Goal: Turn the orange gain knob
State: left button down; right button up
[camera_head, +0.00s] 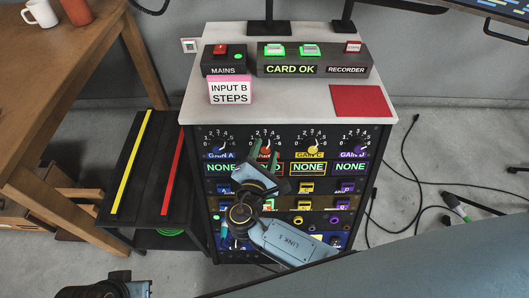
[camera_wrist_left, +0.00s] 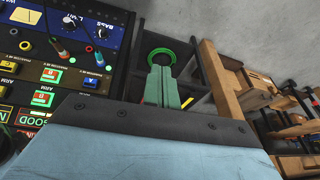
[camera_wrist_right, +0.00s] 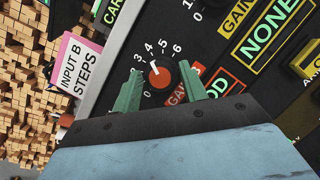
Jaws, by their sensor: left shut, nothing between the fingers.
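The orange gain knob (camera_wrist_right: 159,77) is on the black rack's front panel, inside a dial marked with numbers, with a white pointer line. In the head view the orange knob (camera_head: 265,149) is second from the left in the gain row. My right gripper (camera_wrist_right: 160,68) is open, its green fingers on either side of the knob with visible gaps. In the head view my right gripper (camera_head: 265,153) partly hides the knob and its display. My left gripper (camera_wrist_left: 161,78) is shut and empty, away from the knob, pointing past the rack toward the low shelf.
Gain C's yellow knob (camera_head: 312,149) and Gain D's purple knob (camera_head: 359,149) are to the right. The pink INPUT B STEPS card (camera_head: 231,90) stands above on the white top (camera_head: 290,110). A low black shelf (camera_head: 145,165) stands left. Cables lie on the floor at right.

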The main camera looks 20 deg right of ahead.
jog(key=shift+o, duration=1.2)
jog(key=shift+s, duration=0.1)
jog(key=shift+s+a+r, duration=0.1)
jog(key=shift+s+a, duration=0.15)
jog(key=shift+s, duration=0.05)
pick_arm(q)
notch_tip(320, 180, down, 7)
jog(key=a+p, duration=0.2)
jog(key=shift+a+r+y+p, duration=0.15)
jog(key=shift+a+y+p, duration=0.15)
jog(key=shift+p, duration=0.05)
pick_arm(e)
jog(key=v, duration=1.2)
jog(key=shift+s, duration=0.2)
pick_arm(q)
jog(key=shift+s, duration=0.1)
pick_arm(e)
jog(key=shift+a, duration=0.15)
